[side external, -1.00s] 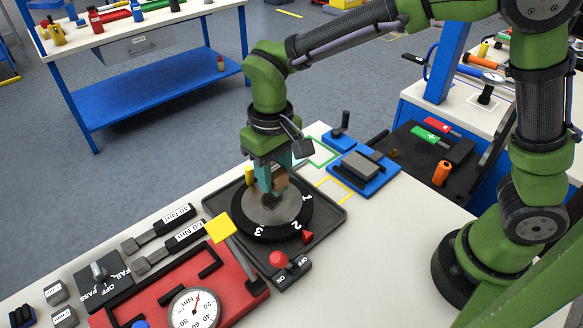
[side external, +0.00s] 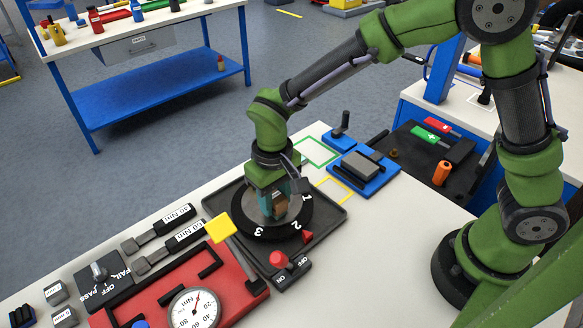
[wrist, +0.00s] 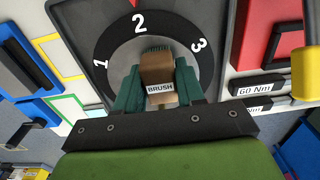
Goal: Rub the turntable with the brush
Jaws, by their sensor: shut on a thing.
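The turntable (side external: 287,224) is a grey disc with a black ring numbered 1, 2 and 3, set in a dark tray. It also fills the middle of the wrist view (wrist: 206,64). My gripper (side external: 271,211) is low over the disc and shut on the brush. The brush (wrist: 158,73) has a brown block body with a BRUSH label and dark green bristles at its far end, in the wrist view. In the side view the brush (side external: 280,207) is partly hidden by the fingers. Whether the bristles touch the disc I cannot tell.
A red switch (side external: 279,259) and a yellow-topped post (side external: 221,228) stand near the tray. A red fixture with a gauge (side external: 194,309) lies at front left. Green and yellow outlined squares on the bench are empty.

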